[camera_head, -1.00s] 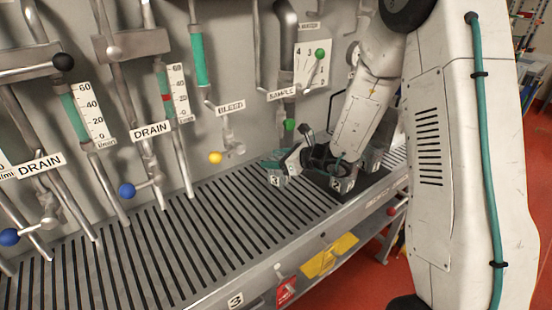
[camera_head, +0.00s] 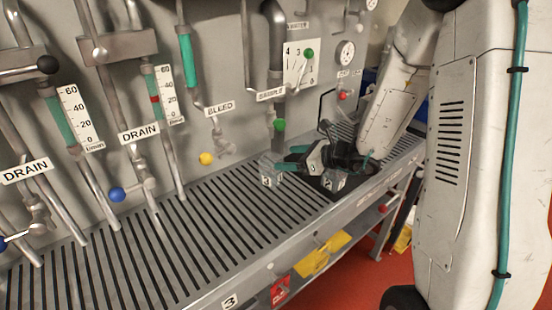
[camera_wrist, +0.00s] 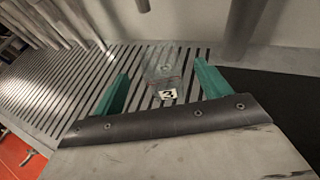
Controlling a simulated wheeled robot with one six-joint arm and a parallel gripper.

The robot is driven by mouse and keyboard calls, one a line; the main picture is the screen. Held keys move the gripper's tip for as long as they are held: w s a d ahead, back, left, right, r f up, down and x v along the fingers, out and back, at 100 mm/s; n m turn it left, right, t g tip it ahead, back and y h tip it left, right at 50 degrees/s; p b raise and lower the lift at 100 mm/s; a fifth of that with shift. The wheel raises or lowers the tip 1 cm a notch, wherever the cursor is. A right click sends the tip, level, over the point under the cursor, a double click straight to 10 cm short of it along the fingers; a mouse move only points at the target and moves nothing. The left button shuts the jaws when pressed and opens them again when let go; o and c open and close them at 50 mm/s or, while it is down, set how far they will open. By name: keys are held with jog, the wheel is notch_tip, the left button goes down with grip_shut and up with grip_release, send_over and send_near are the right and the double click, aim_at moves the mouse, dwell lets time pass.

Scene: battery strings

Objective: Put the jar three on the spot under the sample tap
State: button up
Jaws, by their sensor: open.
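Jar three (camera_head: 267,170), a small clear jar with a white "3" label, stands upright on the slatted bench top. In the wrist view jar three (camera_wrist: 164,75) shows in line with the gap between my teal fingers. My gripper (camera_head: 287,160) is open, just right of the jar, pointing at it; in the wrist view my gripper (camera_wrist: 160,68) has its fingers spread either side, apart from the jar. The sample tap (camera_head: 280,125) with a green knob is on the wall above and behind the jar. I cannot tell whether the jar is exactly under its outlet.
Jar two (camera_head: 335,180) stands close to my gripper, on or by a dark mat (camera_head: 311,184). The bleed tap (camera_head: 207,159) with a yellow knob is to the left. The slatted bench top (camera_head: 190,235) is clear to the left.

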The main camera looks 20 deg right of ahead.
jog(key=s+a+r+n+g+y, duration=0.1)
jog(key=s+a+r+n+g, duration=0.35)
jog(key=s+n, duration=0.4)
jog(key=s+a+r+n+g, duration=0.45)
jog(key=s+r+n, duration=0.2)
jog(key=s, duration=0.25)
jog(key=s+d+r+n+h, duration=0.1)
jog(key=s+d+n+h, duration=0.2)
jog(key=s+n+h, duration=0.2)
jog(key=s+d+r+n+h, duration=0.2)
jog(key=s+d+n+h, duration=0.2)
jog(key=s+n, duration=0.3)
jog(key=s+h, duration=0.1)
jog(key=s, duration=0.1)
jog(key=shift+s+d+n, duration=0.2)
jog(key=shift+s+n, duration=0.2)
dwell(0.5)
